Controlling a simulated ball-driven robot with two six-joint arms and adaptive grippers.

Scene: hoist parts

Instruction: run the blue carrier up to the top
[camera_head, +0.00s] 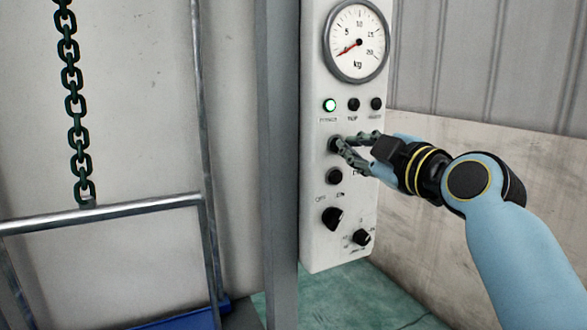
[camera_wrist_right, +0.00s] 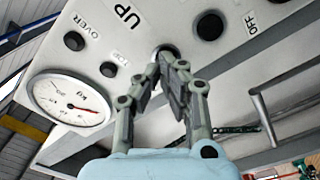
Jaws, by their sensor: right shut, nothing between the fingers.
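The blue carrier (camera_head: 190,319) shows only at the bottom edge of the head view. Its metal frame (camera_head: 110,212) hangs from a dark chain (camera_head: 73,95). To its right is a white control panel (camera_head: 315,235) with an upper push button (camera_head: 335,144) and a lower one (camera_head: 334,176). My right gripper (camera_head: 341,145) is shut and empty, its fingertips at the upper button. In the right wrist view the fingertips (camera_wrist_right: 168,56) cover most of that button, beside the word UP. I cannot tell whether it is pressed in. My left gripper is not in view.
The panel carries a kg gauge (camera_head: 357,41) with its needle near the low end, a lit green lamp (camera_head: 329,105), two dark lamps and two knobs. A grey post (camera_head: 281,160) stands between carrier and panel. A pale wall is behind my right arm.

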